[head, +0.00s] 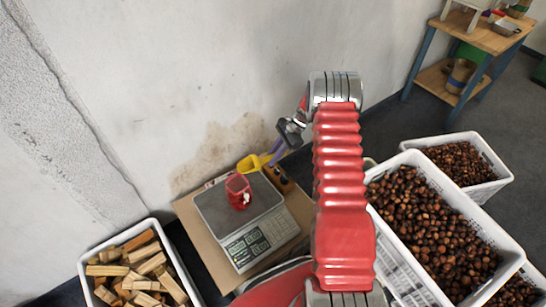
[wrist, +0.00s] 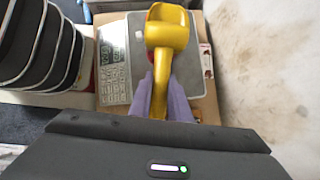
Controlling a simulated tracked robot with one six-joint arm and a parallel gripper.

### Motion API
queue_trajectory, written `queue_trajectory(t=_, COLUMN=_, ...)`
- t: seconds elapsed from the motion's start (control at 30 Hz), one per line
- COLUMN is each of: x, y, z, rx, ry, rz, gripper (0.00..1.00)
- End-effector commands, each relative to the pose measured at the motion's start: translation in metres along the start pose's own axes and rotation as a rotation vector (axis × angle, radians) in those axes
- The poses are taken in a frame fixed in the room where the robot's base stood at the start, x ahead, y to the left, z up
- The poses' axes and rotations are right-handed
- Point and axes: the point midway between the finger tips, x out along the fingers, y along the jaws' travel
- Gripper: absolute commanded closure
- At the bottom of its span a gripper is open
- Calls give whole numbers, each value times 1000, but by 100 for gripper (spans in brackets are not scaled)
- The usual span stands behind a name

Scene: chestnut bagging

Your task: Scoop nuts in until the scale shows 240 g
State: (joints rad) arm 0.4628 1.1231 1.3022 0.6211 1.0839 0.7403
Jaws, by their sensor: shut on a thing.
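My gripper (head: 274,153) has purple fingers, which also show in the wrist view (wrist: 160,100). They are shut on the handle of a yellow scoop (wrist: 167,32). In the head view the scoop (head: 249,163) is at the back edge of the scale. No nuts show in its bowl. A small red bag (head: 238,188), open at the top, stands on the plate of the grey scale (head: 212,209); the scoop hides it in the wrist view. The scale's green display is too small to read. Chestnuts (head: 425,225) fill a white crate (head: 482,227) at the right.
The scale stands on a cardboard-coloured board (head: 194,224). A brown block with holes (head: 277,178) is beside it. A crate of firewood (head: 84,263) is at the left, and another chestnut crate (head: 497,163) at the right. A wooden table (head: 479,36) is at the back right. The wall is close behind.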

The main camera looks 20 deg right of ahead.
Motion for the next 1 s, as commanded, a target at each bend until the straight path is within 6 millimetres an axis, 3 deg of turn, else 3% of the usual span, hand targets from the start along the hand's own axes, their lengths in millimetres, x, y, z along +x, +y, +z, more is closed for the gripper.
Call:
queue_trajectory(t=0.5, x=-24, y=0, z=17, rx=1, ry=1, rz=0, gripper=100)
queue_trajectory(t=1.0, x=-25, y=0, z=17, rx=1, ry=1, rz=0, gripper=100)
